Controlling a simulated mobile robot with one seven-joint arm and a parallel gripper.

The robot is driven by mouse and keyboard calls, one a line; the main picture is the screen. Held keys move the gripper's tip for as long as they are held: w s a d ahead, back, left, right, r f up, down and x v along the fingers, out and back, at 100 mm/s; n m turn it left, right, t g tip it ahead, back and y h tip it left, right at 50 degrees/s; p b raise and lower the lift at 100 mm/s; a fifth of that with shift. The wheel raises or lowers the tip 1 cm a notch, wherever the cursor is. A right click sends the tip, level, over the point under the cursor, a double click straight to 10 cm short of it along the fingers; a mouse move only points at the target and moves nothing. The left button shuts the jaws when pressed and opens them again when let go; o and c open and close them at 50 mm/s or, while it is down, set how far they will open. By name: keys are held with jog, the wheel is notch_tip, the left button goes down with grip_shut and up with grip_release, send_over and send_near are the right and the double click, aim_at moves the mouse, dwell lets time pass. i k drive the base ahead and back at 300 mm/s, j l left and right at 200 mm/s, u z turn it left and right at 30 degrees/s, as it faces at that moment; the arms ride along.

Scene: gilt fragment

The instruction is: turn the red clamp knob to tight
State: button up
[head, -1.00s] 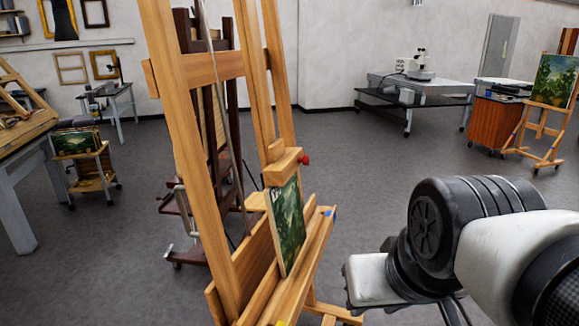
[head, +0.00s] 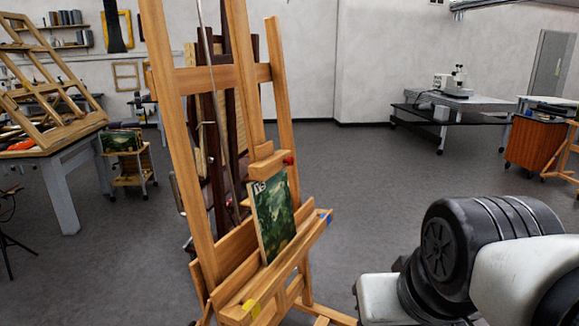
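The red clamp knob (head: 289,161) sits on the right side of the easel's wooden top clamp block (head: 268,167), in the middle of the head view. It is small, and its turn position cannot be read. The clamp block rests at the top edge of a small green landscape painting (head: 273,220), which stands on the ledge of the wooden easel (head: 190,160). My arm shows at the lower right, apart from the easel and the knob. My gripper's fingers are not in view.
A yellow mark (head: 250,307) and a blue mark (head: 326,217) are on the easel ledge. A worktable (head: 60,160) and a small cart (head: 133,180) stand at the left. A black table (head: 440,120) with a microscope is at the back right. Grey floor is open right of the easel.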

aim_at(291, 160)
jog(key=l+u, duration=0.3)
jog(key=l, duration=0.8)
jog(key=i+l+u, duration=0.1)
jog(key=l, duration=0.25)
jog(key=i+l+u, duration=0.1)
jog(key=l, duration=0.3)
jog(key=i+l+u, duration=0.1)
jog(key=l, duration=0.25)
jog(key=i+l+u, duration=0.1)
jog(key=l, duration=0.25)
jog(key=i+l+u, duration=0.1)
jog(key=i+l, duration=0.2)
jog(key=i+l+u, duration=0.1)
jog(key=l, duration=0.35)
jog(key=i+l, duration=0.6)
jog(key=l, duration=0.25)
jog(key=j+u, duration=0.05)
